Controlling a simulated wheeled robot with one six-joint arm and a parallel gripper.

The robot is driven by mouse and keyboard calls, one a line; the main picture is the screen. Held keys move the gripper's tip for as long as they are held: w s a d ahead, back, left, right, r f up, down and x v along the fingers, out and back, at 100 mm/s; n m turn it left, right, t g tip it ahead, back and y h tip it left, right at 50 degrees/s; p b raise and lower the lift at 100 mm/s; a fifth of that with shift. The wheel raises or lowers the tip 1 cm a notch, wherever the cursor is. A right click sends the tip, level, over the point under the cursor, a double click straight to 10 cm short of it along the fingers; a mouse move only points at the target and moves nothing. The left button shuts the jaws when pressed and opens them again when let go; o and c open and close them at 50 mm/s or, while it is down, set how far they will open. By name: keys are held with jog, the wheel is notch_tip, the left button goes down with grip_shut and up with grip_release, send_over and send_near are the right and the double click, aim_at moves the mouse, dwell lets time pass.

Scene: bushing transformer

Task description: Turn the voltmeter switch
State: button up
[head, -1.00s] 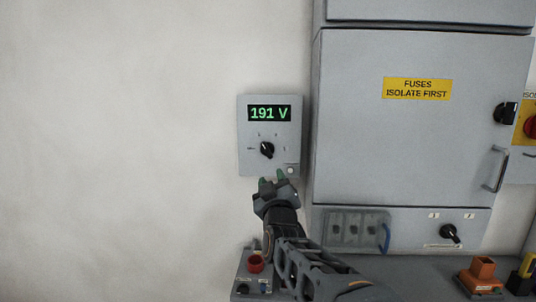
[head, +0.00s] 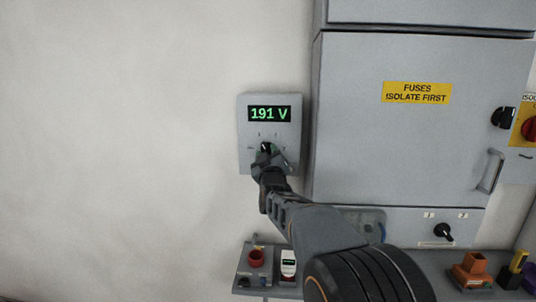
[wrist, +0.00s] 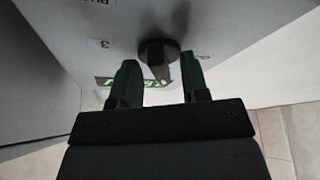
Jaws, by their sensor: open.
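The voltmeter box (head: 246,113) is a grey panel on the wall, and its green display (head: 269,114) reads 191 V. Its black rotary switch (head: 266,147) sits below the display, partly hidden by my gripper (head: 266,152) in the head view. In the wrist view the round black switch (wrist: 158,50) stands out from the grey panel. My gripper (wrist: 160,82) is open there, with one green-padded finger on each side of the switch's lower part. I cannot tell whether the fingers touch it.
The large grey fuse cabinet (head: 400,150) stands close to the right of the voltmeter. Below, a shelf holds a box with a red button (head: 256,258), a small white device (head: 288,265) and an orange block (head: 473,270). The wall to the left is clear.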

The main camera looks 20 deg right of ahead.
grip_shut()
dwell(0.3)
jog(key=shift+f+b, duration=0.1)
jog(key=shift+b, duration=0.25)
jog(key=shift+w+a+m+g+h+b, duration=0.15)
jog(key=shift+m+g+h+b, duration=0.9)
jog(key=shift+m, duration=1.8)
jog(key=shift+a+m+g+h+b, duration=0.1)
jog(key=shift+m+g+h+b, duration=0.45)
jog(key=shift+m+h, duration=1.6)
jog(key=shift+w+a+m+g+h+b, duration=0.15)
jog(key=shift+m+g+h+b, duration=0.7)
jog(key=shift+m, duration=2.65)
jog(key=shift+s+r+t+y, duration=0.15)
jog(key=shift+r+t+y, duration=0.1)
jog(key=shift+t, duration=0.1)
